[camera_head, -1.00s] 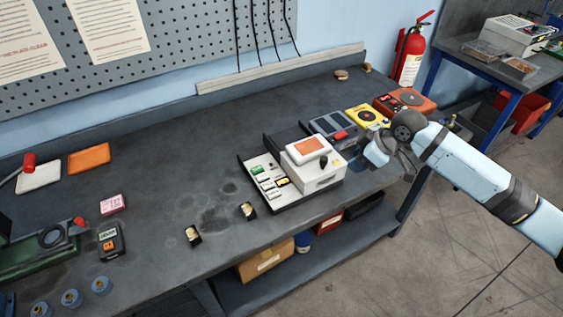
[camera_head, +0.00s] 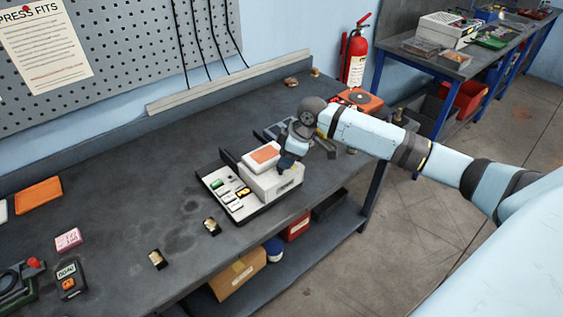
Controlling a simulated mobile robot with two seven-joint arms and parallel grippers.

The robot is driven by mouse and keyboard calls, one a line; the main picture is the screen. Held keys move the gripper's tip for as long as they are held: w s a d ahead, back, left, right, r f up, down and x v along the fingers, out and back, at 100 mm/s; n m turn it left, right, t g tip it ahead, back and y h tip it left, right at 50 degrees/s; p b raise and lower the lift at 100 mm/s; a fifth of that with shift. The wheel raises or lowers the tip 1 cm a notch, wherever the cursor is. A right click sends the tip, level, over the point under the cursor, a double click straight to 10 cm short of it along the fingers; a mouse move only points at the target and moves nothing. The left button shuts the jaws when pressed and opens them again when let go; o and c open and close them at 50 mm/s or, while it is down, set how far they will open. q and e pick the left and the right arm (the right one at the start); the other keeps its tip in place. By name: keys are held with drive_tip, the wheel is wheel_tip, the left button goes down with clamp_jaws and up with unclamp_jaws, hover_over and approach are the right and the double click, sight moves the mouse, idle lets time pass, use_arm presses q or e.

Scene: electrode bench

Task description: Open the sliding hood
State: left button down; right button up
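The sliding hood (camera_head: 262,184) is a white box with an orange top panel, sitting over the right part of a black-edged tray (camera_head: 239,219). The tray's left part is uncovered and shows small green, white and yellow pieces. My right gripper (camera_head: 287,163) is at the hood's top right edge, with its dark fingertips pointing down where the hood's black knob was seen earlier. The knob is hidden behind it, and I cannot tell whether the fingers touch or grip it. My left gripper is not in view.
A grey device (camera_head: 269,132) stands just behind the hood, partly hidden by my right arm. An orange unit (camera_head: 360,99) is further back. The bench left of the tray is mostly clear.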

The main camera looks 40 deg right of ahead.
sight(259, 150)
drive_tip(key=shift+x, duration=1.55)
drive_tip(key=shift+c, duration=0.2)
clamp_jaws()
drive_tip(key=w, duration=0.6)
drive_tip(key=w+a, duration=0.1)
drive_tip(key=w, duration=0.3)
drive_tip(key=shift+b, duration=0.4)
drive_tip(key=shift+d, duration=0.15)
drive_tip(key=shift+o, duration=0.2)
unclamp_jaws()
drive_tip(key=shift+r, duration=0.1)
